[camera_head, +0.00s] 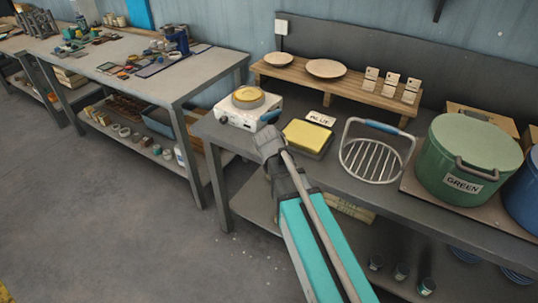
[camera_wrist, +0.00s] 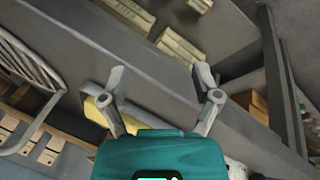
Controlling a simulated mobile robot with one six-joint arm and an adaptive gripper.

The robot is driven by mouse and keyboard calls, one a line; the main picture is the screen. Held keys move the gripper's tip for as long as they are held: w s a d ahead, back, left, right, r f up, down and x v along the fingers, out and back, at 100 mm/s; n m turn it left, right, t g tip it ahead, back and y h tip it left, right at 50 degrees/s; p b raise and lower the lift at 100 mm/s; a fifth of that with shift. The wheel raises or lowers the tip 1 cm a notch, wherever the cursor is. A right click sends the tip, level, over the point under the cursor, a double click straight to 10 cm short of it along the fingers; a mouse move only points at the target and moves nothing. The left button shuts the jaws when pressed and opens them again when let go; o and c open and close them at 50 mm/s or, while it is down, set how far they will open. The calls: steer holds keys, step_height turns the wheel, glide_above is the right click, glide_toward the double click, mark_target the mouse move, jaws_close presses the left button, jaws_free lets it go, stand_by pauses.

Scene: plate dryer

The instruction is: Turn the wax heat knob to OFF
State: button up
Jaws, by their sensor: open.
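The wax heater (camera_head: 237,121) is a white box with a round amber-topped pot (camera_head: 248,97), near the left front corner of the workbench in the head view. Small dark marks show on its front face (camera_head: 222,119), too small to tell which is the heat knob or where it points. A blue part (camera_head: 270,116) shows at its right side. My gripper (camera_head: 268,142) is just right of and in front of the heater at the bench's front edge, apart from it. In the wrist view my gripper (camera_wrist: 160,76) has its fingers spread, with nothing between them.
A yellow block (camera_head: 307,136) on a dark base, a label card (camera_head: 320,118) and a wire rack (camera_head: 375,155) with a blue handle stand to the right. A green lidded bucket (camera_head: 465,160) is farther right. A wooden riser (camera_head: 335,85) holds plates behind. Floor in front is clear.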

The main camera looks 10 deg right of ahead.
steer(key=s+d+f+g+y+b, duration=0.1)
steer(key=s+f+y+b, duration=0.3)
steer(key=s+f+b, duration=0.6)
steer(key=shift+s+d+f+n+g, duration=0.3)
steer(key=shift+d+f+n, duration=0.1)
steer(key=shift+d+f, duration=0.45)
steer(key=shift+r, duration=0.15)
steer(key=shift+c, duration=0.2)
